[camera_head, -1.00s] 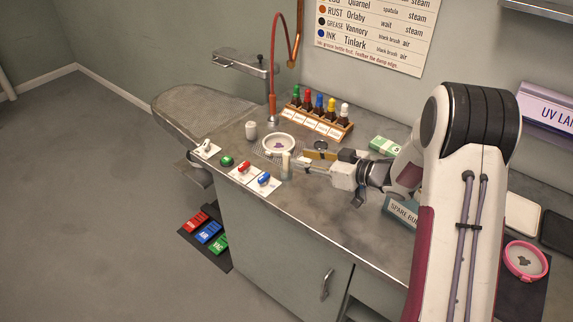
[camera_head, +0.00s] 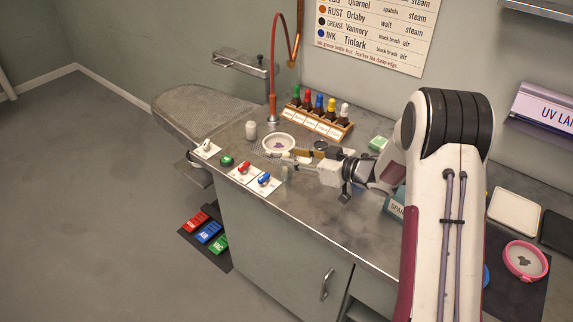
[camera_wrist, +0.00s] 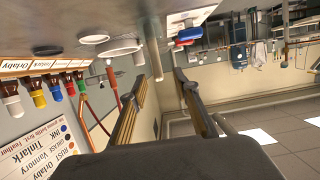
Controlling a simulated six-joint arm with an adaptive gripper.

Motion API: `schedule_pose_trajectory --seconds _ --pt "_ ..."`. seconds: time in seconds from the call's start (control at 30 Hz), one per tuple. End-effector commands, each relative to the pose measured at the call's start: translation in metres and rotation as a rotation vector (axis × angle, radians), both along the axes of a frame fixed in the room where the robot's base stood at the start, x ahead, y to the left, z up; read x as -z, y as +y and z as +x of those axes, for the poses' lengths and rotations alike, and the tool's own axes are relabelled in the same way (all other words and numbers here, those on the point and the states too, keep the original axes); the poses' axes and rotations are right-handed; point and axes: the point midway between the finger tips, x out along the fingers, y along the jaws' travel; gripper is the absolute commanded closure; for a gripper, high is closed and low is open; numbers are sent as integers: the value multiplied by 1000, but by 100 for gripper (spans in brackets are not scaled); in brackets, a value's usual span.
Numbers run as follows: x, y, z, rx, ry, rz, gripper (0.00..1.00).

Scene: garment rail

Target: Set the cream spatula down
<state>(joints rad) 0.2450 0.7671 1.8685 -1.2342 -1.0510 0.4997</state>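A slim cream strip that looks like the cream spatula (camera_wrist: 153,52) stands near upright between and beyond my fingertips in the wrist view, its far end toward the counter. My gripper (camera_head: 291,158) is low over the counter, in front of the white round dish (camera_head: 267,150). In the wrist view its two fingers (camera_wrist: 156,76) are spread, with a clear gap between them. I cannot tell whether either finger touches the strip. In the head view the fingers mostly hide it; a small pale upright piece shows just below them.
Red and blue items (camera_head: 264,179) on white cards lie along the counter's front edge. A red hose (camera_head: 273,75) rises behind.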

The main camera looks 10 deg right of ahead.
Motion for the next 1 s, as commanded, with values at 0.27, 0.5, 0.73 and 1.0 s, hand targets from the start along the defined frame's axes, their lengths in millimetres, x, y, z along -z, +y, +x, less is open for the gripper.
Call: schedule_pose_trajectory --seconds 0.27,0.5,0.73,1.0 --pt "12 19 22 -1 1 0 69" --pt "14 24 27 0 -1 -1 69" --pt "14 24 27 0 -1 -1 69" --pt "14 24 27 0 -1 -1 90"
